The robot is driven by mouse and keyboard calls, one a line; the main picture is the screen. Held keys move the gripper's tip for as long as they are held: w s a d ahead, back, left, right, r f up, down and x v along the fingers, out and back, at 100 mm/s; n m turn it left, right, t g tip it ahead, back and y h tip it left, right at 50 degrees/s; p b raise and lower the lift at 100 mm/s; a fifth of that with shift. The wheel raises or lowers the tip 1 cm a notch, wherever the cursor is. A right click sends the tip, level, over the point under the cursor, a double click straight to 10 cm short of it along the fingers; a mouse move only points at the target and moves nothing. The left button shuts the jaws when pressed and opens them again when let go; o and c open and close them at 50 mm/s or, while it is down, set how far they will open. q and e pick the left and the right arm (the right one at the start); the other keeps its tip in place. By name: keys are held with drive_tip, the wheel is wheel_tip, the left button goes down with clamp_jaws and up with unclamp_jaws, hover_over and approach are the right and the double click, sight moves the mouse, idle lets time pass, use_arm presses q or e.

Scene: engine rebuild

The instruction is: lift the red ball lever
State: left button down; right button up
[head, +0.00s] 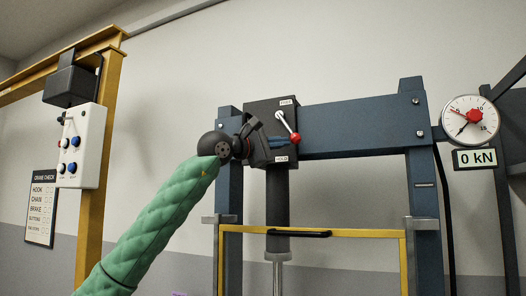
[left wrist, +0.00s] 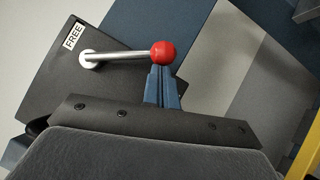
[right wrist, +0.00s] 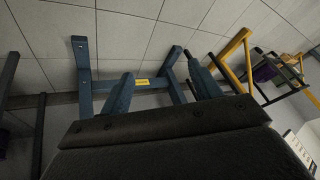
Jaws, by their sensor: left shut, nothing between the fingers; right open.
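The lever's red ball (head: 295,138) sits at the end of a short silver rod on a dark valve block (head: 283,106) on the blue press frame. The rod slants down to the right from its pivot, between a FREE label above and a HOLD label below. My left gripper (head: 284,143) is shut and empty, its tips just left of and below the ball. In the left wrist view the red ball (left wrist: 163,54) stands at the tips of the closed fingers (left wrist: 163,85); whether they touch cannot be told. My right gripper (right wrist: 162,88) is open and empty, away from the lever.
A yellow-framed guard (head: 230,229) with a dark handle spans the press below the block. A dial gauge (head: 470,118) and a 0 kN display (head: 475,158) are at right. A yellow crane post (head: 103,150) with a control box (head: 82,146) stands at left.

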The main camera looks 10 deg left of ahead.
sight(296, 134)
use_arm(q)
drive_tip(key=d+n+b, duration=0.1)
drive_tip(key=n+t+b, duration=0.1)
drive_tip(key=b, duration=0.1)
drive_tip(key=s+d+n+t+b, duration=0.1)
drive_tip(key=b, duration=0.1)
drive_tip(key=shift+d+r+n, duration=0.3)
drive_tip(key=shift+d, duration=0.05)
drive_tip(key=shift+s+d+r+n+t+b, duration=0.1)
drive_tip(key=shift+d+r+n+t+b, duration=0.15)
drive_tip(key=shift+n+t+b, duration=0.25)
drive_tip(key=shift+d+r+n+t+b, duration=0.1)
drive_tip(key=shift+d+n+t+b, duration=0.2)
drive_tip(key=shift+n+b, duration=0.3)
drive_tip(key=shift+s+d+r+b, duration=0.1)
drive_tip(key=shift+d+r+b, duration=0.2)
drive_tip(key=shift+b, duration=0.25)
drive_tip(key=shift+s+d+r, duration=0.15)
drive_tip(key=shift+d+r, duration=0.2)
drive_tip(key=shift+r, duration=0.15)
use_arm(e)
wheel_tip(296, 134, down, 27)
drive_tip(key=t, duration=0.2)
drive_tip(key=shift+s+a+f+m+t, duration=0.15)
drive_tip(key=shift+s+a+m+t, duration=0.15)
drive_tip(key=shift+s+m, duration=0.1)
use_arm(q)
drive_tip(key=shift+r, duration=0.1)
use_arm(e)
drive_tip(key=shift+d, duration=0.1)
